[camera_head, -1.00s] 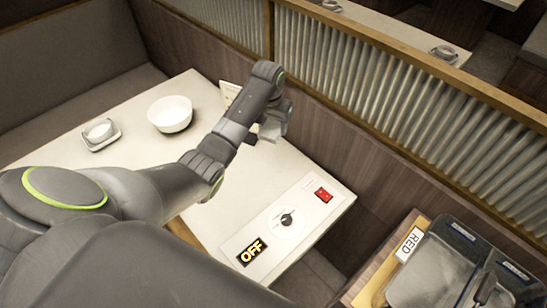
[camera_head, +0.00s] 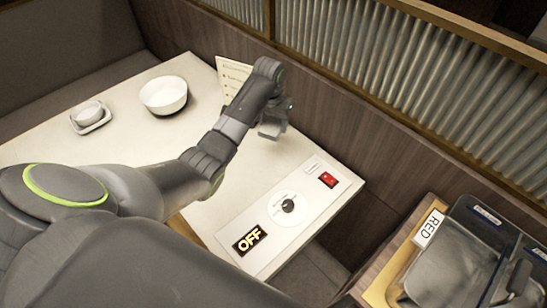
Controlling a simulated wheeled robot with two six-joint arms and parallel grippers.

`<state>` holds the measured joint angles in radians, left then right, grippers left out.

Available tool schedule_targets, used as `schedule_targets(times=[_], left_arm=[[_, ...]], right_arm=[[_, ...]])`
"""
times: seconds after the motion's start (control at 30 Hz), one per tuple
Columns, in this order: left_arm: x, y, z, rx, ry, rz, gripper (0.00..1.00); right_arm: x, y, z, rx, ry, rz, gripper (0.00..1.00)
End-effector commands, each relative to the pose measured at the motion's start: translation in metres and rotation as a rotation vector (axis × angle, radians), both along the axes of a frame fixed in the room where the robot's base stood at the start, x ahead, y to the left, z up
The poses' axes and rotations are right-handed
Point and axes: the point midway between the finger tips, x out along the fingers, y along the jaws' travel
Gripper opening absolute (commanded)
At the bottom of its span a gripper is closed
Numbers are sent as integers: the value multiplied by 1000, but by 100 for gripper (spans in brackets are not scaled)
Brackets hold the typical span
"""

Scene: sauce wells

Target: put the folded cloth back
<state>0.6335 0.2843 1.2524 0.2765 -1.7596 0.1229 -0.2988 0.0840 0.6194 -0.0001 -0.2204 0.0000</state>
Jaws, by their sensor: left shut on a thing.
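My left gripper (camera_head: 273,121) is at the end of my grey arm, over the far side of the pale table (camera_head: 115,145), near the wooden partition. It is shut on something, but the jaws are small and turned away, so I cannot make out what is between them. I cannot pick out a folded cloth anywhere in view. My right gripper does not show.
A white bowl (camera_head: 163,94) and a small white cup on a square dish (camera_head: 91,117) stand at the table's left. A card (camera_head: 233,76) stands at the back. A panel has a knob (camera_head: 288,205), a red switch (camera_head: 328,180) and an OFF sign (camera_head: 250,240). Containers (camera_head: 455,262) and a RED label (camera_head: 429,228) are at right.

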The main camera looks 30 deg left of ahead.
Motion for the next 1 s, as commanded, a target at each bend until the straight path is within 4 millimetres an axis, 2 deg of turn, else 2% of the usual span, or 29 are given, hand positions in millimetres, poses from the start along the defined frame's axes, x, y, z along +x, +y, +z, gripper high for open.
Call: schedule_targets(times=[0.03, 0.13, 0.23, 0.43, 0.8, 1.0], left_arm=[[0, 0, -7, 0, -1, 0, 37], [0, 0, -11, 0, 0, 0, 37], [-1, 0, -23, -1, 4, 1, 37], [-1, 0, -59, 0, 3, 1, 37], [-1, 0, -101, 0, 2, 0, 37], [0, 0, -109, 1, -1, -1, 37]], right_arm=[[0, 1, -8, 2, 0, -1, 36], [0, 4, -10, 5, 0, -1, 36], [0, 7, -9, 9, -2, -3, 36], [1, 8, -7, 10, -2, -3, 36], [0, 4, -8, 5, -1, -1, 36], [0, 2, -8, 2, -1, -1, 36]])
